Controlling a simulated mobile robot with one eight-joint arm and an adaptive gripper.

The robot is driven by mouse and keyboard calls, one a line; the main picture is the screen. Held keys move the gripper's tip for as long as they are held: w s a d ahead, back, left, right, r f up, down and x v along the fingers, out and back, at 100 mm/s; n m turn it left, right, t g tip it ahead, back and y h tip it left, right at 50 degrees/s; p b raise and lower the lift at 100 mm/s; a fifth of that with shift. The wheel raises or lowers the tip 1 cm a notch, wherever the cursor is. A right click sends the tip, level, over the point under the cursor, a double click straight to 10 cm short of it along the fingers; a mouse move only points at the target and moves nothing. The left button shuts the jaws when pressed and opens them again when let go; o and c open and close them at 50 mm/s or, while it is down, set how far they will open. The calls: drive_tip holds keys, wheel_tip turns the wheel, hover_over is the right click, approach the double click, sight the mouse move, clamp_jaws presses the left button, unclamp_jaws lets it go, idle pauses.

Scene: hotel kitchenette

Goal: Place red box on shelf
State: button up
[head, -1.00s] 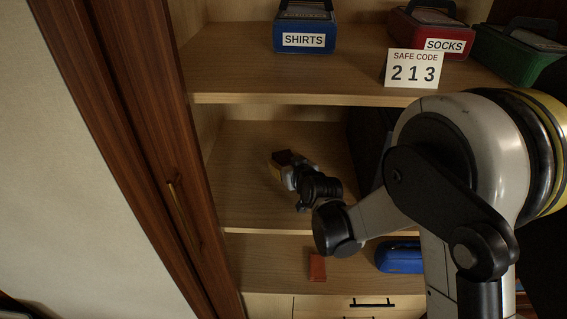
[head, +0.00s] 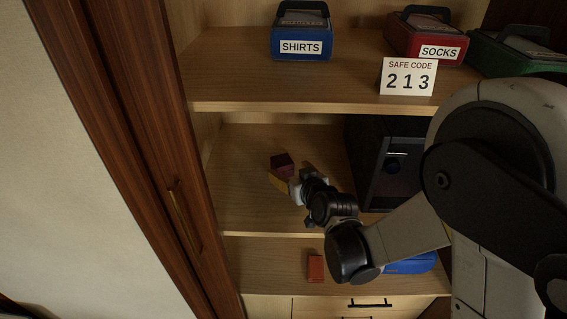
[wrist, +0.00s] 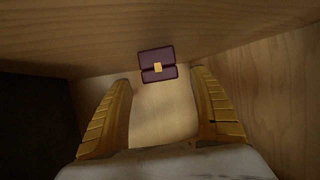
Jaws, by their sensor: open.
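A small dark red box (head: 282,161) with a gold clasp sits on the middle shelf (head: 245,205) of the cupboard. It also shows upright in the wrist view (wrist: 158,57), near the back wall. My gripper (head: 281,181) is on that shelf, in front of the box.
A black safe (head: 393,165) stands to the right on the middle shelf. An orange-red block (head: 315,268) and a blue item (head: 412,264) are on the lower shelf. Labelled cases, blue (head: 302,28) and red (head: 425,33), stand above. The wooden door (head: 135,130) borders the left.

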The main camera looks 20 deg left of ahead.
drive_tip(key=v, duration=0.5)
drive_tip(key=shift+s+d+p, duration=0.1)
drive_tip(key=shift+p, duration=0.3)
